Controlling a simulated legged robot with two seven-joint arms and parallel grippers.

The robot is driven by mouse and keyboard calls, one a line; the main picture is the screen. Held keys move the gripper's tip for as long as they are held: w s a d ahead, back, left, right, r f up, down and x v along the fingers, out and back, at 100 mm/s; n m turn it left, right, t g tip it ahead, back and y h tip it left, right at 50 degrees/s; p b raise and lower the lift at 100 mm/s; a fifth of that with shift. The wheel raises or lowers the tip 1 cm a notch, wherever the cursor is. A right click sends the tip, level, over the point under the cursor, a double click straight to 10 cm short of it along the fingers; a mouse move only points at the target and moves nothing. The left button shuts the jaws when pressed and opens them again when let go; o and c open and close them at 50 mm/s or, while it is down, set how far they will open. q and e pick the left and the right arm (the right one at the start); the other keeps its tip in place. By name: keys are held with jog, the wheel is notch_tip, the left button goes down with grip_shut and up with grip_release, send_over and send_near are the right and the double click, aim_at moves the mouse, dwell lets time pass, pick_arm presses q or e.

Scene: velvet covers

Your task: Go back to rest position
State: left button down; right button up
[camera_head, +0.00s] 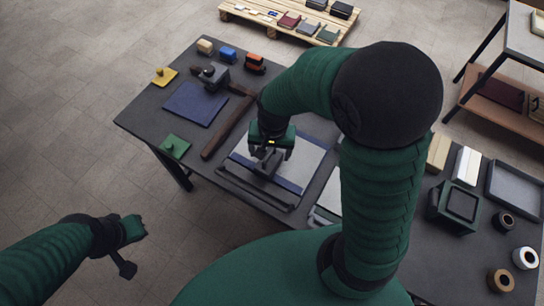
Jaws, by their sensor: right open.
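My right arm reaches over the dark table, and its gripper (264,172) is open above a flat grey panel with dark blue edges (302,157). I cannot tell whether its fingertips touch the panel. My left gripper (132,254) is off the table at the lower left, over the floor; its jaws are too small and dark to read. My right forearm hides part of the table's middle.
The dark table (140,118) also holds a blue flat cover (196,104), a long brown bar (229,127), a green plate (174,146), small coloured blocks, a dark green box (454,207) and rolls of tape (525,258). A pallet (268,24) with books lies behind. A shelf stands right.

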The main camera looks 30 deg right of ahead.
jog(key=s+n, duration=0.1)
jog(key=n, duration=0.1)
jog(key=s+r+n+t, duration=0.1)
jog(key=s+n, duration=0.3)
jog(key=n, duration=0.1)
jog(key=shift+s+a+r+t, duration=0.2)
jog(key=shift+s+r+t, duration=0.1)
jog(key=shift+r, duration=0.1)
dwell(0.4)
